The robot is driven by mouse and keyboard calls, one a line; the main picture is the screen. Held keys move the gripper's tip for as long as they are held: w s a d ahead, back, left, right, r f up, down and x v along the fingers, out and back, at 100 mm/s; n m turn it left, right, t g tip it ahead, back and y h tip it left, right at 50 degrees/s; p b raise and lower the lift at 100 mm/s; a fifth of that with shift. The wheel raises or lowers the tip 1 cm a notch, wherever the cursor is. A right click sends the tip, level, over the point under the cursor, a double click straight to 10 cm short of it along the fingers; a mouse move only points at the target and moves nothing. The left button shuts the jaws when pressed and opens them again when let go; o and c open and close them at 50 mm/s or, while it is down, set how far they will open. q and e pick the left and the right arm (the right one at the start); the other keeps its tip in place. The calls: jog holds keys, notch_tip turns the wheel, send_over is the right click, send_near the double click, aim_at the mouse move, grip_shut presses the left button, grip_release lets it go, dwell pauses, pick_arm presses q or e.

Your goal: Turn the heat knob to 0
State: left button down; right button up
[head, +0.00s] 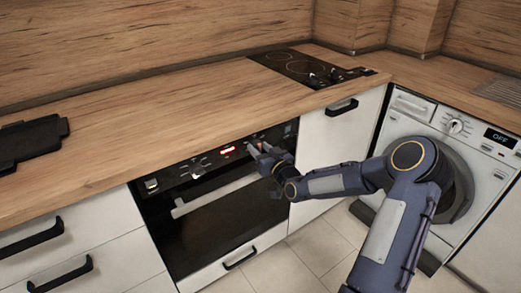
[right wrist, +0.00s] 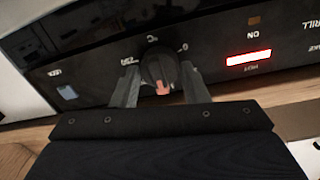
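The heat knob (right wrist: 158,66) is a round dark knob on the oven's black control panel, with a pinkish pointer mark at its lower edge in the right wrist view. Small white marks stand around it, one like a 0 at its upper right. My right gripper (right wrist: 160,78) has one finger on each side of the knob, very close to it. I cannot tell whether both fingers touch it. In the head view my right gripper (head: 257,151) is at the right part of the oven panel and mostly hides the knob. My left gripper is out of view.
A red lit display (head: 228,150) sits beside the knob, with other knobs (head: 197,170) farther left. The oven handle (head: 215,194) runs below the panel. The wooden counter (head: 170,120) overhangs above. A washing machine (head: 412,105) stands at the right.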

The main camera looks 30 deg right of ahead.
jog(key=c, duration=0.5)
jog(key=shift+f+n+b, duration=0.15)
jog(key=shift+n+b, duration=0.15)
jog(key=shift+b, duration=0.3)
jog(key=n+b, duration=0.2)
jog(key=b, duration=0.2)
jog(key=n+b, duration=0.3)
jog(key=b, duration=0.1)
jog(key=n+b, duration=0.3)
jog(key=b, duration=0.2)
jog(key=shift+a+f, duration=0.15)
jog(key=shift+f, duration=0.15)
jog(key=n+b, duration=0.7)
jog(key=b, duration=0.1)
jog(key=shift+n+t+y, duration=0.3)
jog(key=shift+n+y, duration=0.1)
jog(key=n+b, duration=0.2)
jog(key=n, duration=0.1)
jog(key=shift+n, duration=0.3)
jog(key=shift+r+n+b, duration=0.1)
jog(key=shift+n+b, duration=0.75)
jog(key=shift+n, duration=0.45)
jog(key=shift+y, duration=0.4)
jog(key=o, duration=1)
jog(key=shift+c, duration=0.2)
